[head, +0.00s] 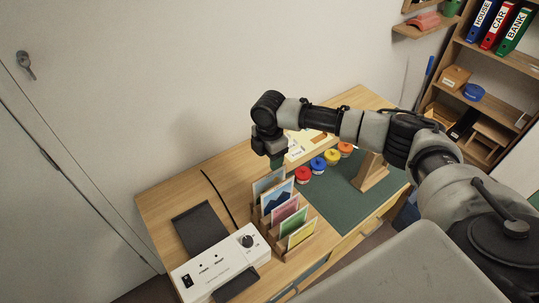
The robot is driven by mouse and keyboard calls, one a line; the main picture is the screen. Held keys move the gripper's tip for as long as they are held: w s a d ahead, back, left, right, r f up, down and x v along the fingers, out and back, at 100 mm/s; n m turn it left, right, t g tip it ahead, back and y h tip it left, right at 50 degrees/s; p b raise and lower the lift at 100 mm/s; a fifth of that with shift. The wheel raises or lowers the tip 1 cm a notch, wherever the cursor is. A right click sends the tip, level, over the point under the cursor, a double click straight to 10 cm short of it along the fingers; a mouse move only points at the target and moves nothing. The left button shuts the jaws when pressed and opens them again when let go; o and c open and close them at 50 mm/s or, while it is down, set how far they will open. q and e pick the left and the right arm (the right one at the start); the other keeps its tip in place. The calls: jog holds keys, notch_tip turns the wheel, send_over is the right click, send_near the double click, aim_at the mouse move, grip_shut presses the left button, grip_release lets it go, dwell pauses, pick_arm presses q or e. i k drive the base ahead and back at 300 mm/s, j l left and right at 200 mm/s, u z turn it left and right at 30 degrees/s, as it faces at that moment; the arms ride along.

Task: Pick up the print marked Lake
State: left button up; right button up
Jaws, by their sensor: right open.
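Several prints stand upright in a wooden rack (268,229) on the desk. My right gripper (276,163) points down just above the back end of the rack. It is open, and its fingertips are small and dark here. My left gripper is not in view.
A white device (214,266) with a knob and a dark pad (199,228) are left of the rack. Shelves with binders (485,22) stand far right.

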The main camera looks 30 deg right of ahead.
aim_at(277, 201)
jog(key=z, duration=0.95)
